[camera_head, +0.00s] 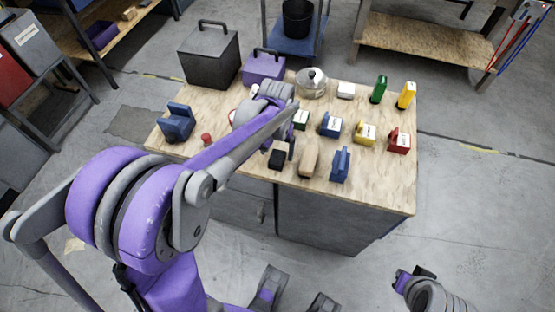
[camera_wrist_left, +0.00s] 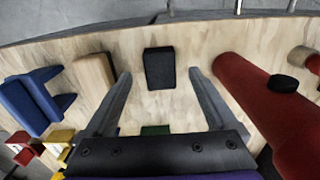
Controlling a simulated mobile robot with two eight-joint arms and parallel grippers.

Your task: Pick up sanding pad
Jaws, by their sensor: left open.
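A small black block (camera_head: 277,158), which looks like the sanding pad, lies near the front edge of the wooden tabletop. In the left wrist view the black block (camera_wrist_left: 159,68) lies between and just beyond the fingertips, with bare wood on both sides. My left gripper (camera_wrist_left: 160,78) is open and empty, pointing down at the table. In the head view my left gripper (camera_head: 284,148) is just above the block, partly hidden by its own arm. My right gripper (camera_head: 414,272) is low at the bottom right, away from the table; its jaw opening is unclear.
A tan block (camera_head: 310,160) and a blue tool (camera_head: 340,164) stand to the right of the black block. A large red cylinder (camera_wrist_left: 270,105) lies close to one finger. Several coloured items, a metal pot (camera_head: 312,84) and a purple box (camera_head: 263,68) fill the table farther back.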

